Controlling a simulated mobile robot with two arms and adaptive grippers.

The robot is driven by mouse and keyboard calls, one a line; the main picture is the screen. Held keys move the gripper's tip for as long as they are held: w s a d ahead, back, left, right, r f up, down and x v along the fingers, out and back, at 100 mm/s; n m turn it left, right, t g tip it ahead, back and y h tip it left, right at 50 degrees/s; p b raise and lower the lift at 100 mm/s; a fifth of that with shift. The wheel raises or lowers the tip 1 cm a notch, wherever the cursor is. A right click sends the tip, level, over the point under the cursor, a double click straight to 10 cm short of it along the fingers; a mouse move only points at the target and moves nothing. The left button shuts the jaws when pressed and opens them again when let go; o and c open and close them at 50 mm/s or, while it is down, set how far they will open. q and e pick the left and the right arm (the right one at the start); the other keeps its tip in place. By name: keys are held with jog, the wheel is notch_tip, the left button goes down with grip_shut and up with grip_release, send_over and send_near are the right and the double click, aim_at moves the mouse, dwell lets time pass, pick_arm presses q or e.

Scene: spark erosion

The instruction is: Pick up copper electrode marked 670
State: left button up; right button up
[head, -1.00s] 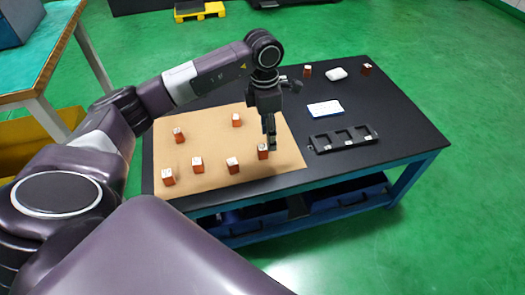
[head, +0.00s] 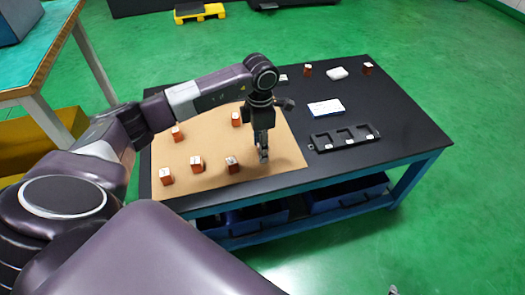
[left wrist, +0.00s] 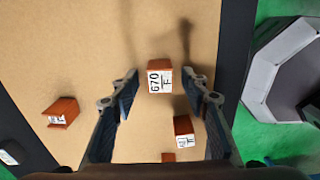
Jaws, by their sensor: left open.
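The copper electrode marked 670 (left wrist: 160,76) is an orange-brown block with a white label on top, standing on the tan mat (head: 207,144). In the left wrist view it lies between the tips of my left gripper (left wrist: 160,74), with a gap on each side. The gripper is open and empty. In the head view my left gripper (head: 263,153) points down over the mat's right part and hides this electrode.
Several similar blocks stand on the mat, the nearest (head: 232,164) just left of the gripper. A black tray with compartments (head: 344,138), a blue-white card (head: 326,107) and a white item (head: 337,73) lie on the dark table (head: 400,120) to the right.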

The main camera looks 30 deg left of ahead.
pick_arm(q)
grip_shut()
jog(key=shift+r, duration=0.2)
dwell(0.4)
